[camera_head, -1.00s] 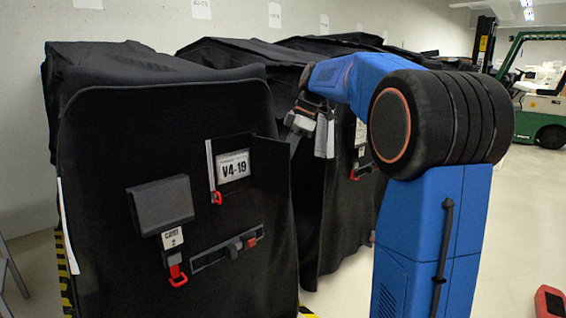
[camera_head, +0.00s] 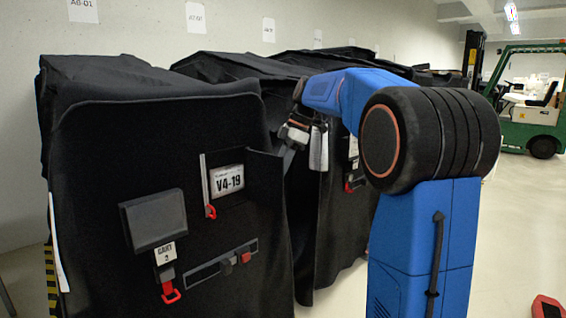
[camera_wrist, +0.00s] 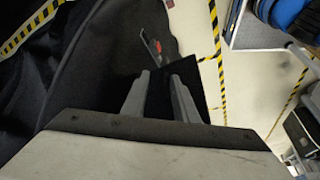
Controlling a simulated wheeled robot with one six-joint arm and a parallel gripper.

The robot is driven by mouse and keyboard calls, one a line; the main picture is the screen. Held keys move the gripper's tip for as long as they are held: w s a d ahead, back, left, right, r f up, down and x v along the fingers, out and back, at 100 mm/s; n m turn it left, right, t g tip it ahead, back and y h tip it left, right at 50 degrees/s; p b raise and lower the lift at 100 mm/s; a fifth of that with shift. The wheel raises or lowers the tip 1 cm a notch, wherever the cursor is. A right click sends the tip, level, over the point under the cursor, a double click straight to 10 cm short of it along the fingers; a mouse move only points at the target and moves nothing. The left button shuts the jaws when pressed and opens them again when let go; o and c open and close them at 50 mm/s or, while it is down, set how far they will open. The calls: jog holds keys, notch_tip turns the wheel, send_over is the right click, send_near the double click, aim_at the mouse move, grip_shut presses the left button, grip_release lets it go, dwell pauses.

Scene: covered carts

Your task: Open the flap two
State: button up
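The nearest covered cart (camera_head: 100,180) has a black front cover with a "CART 2" tag (camera_head: 166,253) and a "V4-19" label (camera_head: 229,181). A black flap (camera_head: 266,174) stands out from the cover, right of the label, folded away from it. My gripper (camera_head: 289,146) is at the flap's upper outer corner in the head view. In the wrist view my gripper's fingers (camera_wrist: 159,75) are apart, with the dark flap (camera_wrist: 197,78) behind and between them. I cannot tell whether a finger touches the flap.
A black box (camera_head: 155,220), red pull loops and a strap with a red buckle (camera_head: 246,257) are on the cover. Other covered carts (camera_head: 330,190) stand close behind my gripper.

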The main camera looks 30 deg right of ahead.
jog(key=v, duration=1.7)
jog(key=shift+d, duration=0.15)
jog(key=shift+s, duration=0.15)
